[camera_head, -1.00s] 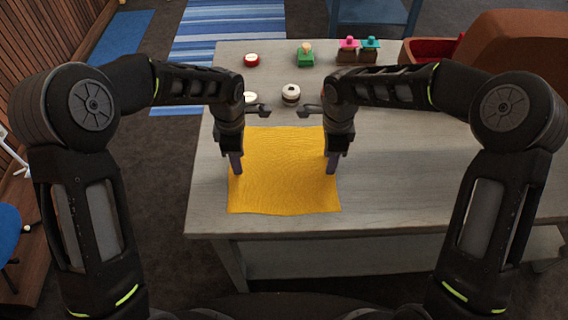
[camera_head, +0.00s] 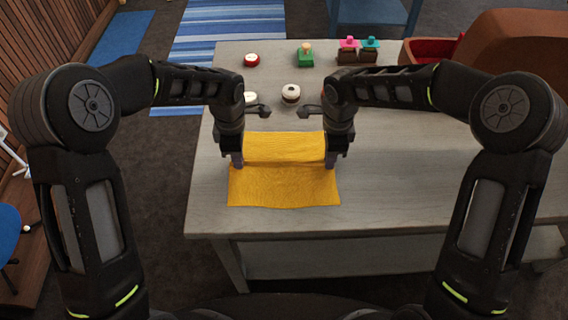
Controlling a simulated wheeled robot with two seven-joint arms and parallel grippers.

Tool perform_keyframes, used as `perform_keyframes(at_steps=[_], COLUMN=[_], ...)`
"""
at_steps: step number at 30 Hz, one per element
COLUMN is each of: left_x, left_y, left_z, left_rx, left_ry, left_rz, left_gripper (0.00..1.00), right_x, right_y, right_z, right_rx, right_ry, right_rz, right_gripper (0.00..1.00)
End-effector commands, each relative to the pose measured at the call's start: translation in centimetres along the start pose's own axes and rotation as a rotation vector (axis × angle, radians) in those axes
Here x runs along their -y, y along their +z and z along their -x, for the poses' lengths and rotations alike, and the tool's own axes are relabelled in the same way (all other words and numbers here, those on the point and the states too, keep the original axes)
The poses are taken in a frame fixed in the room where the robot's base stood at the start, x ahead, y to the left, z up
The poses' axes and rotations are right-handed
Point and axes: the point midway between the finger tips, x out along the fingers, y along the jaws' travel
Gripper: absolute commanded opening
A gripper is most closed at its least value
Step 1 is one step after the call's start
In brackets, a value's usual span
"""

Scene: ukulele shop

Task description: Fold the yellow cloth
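The yellow cloth (camera_head: 284,188) lies on the grey table near its front left. Its far part is raised between my two grippers, and a crease runs across it at their fingertips. My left gripper (camera_head: 237,160) is at the cloth's left edge and my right gripper (camera_head: 331,160) at its right edge. Both point down and appear shut on the cloth's far part. The fingertips are small and partly hidden by the gripper bodies.
The table's right side is clear.

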Motion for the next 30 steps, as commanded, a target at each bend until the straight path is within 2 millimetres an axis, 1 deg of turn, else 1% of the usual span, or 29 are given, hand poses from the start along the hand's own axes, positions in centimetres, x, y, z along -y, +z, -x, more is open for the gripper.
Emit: perform_keyframes(at_steps=[4,26,30], left_x=[0.03,0.05,0.04], left_y=[-0.02,-0.04,-0.04], left_z=[-0.08,-0.1,0.16], left_rx=[0.0,-0.001,-0.001], left_ry=[-0.001,-0.002,-0.001], left_rz=[0.0,0.0,0.0], left_gripper=[0.0,0.0,0.0], right_x=[-0.09,-0.15,-0.15], right_y=[-0.05,-0.07,-0.07], right_z=[-0.17,-0.22,0.04], right_rx=[-0.001,-0.001,-0.001], right_ry=[0.003,0.005,0.005], right_rz=[0.0,0.0,0.0], right_gripper=[0.0,0.0,0.0])
